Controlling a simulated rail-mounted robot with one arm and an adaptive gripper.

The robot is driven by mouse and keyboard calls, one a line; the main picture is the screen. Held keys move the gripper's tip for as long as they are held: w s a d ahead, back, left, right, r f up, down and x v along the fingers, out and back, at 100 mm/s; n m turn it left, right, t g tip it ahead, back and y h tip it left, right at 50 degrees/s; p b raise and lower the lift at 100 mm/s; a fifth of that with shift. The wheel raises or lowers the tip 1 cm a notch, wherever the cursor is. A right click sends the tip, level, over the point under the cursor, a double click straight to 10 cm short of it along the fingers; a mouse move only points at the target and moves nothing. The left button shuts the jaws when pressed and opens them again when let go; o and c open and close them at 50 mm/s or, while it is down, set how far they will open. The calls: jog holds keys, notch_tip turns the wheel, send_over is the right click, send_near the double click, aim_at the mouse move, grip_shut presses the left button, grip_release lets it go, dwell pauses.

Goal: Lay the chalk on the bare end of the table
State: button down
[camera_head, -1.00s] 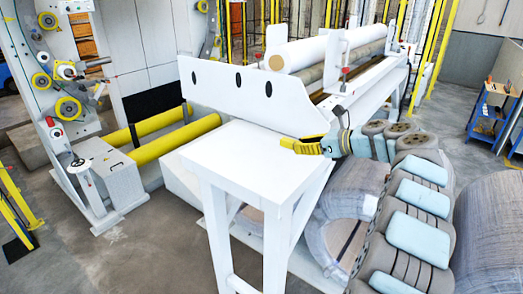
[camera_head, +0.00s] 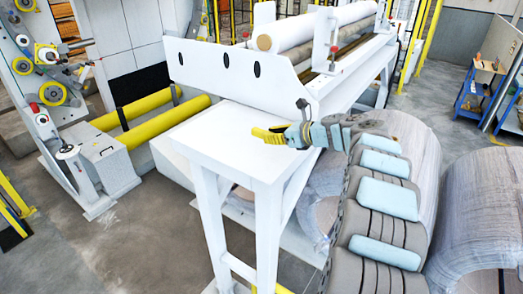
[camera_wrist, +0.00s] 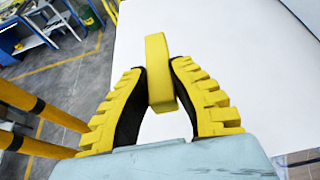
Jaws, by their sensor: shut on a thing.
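My gripper (camera_head: 266,136) is at the right side of the white table (camera_head: 215,139), over its bare top near the machine. In the wrist view my gripper (camera_wrist: 160,85) is shut on a yellow block, the chalk (camera_wrist: 158,62), held between its two black-padded yellow fingers. The chalk's far end sticks out beyond the fingertips, over the white table top (camera_wrist: 230,50). I cannot tell whether the chalk touches the table. In the head view the chalk cannot be told apart from the yellow fingers.
A white machine plate (camera_head: 235,68) with dark slots stands upright behind the table. White rolls (camera_head: 310,30) lie beyond it. Yellow rollers (camera_head: 150,132) are to the left. Large wrapped coils (camera_head: 478,215) stand at the right. The table top is clear.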

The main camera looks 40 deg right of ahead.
aim_at(262, 156)
jog(key=shift+w+a+f+p, duration=0.25)
jog(key=shift+w+a+f, duration=0.1)
jog(key=shift+w+f, duration=0.4)
jog(key=shift+w+a+f+p, duration=0.3)
jog(key=shift+w+f, duration=0.25)
jog(key=shift+f, duration=0.4)
jog(key=shift+f+p, duration=0.75)
jog(key=shift+f, duration=0.85)
jog(key=shift+f, duration=0.15)
jog(key=c, duration=1.1)
grip_release()
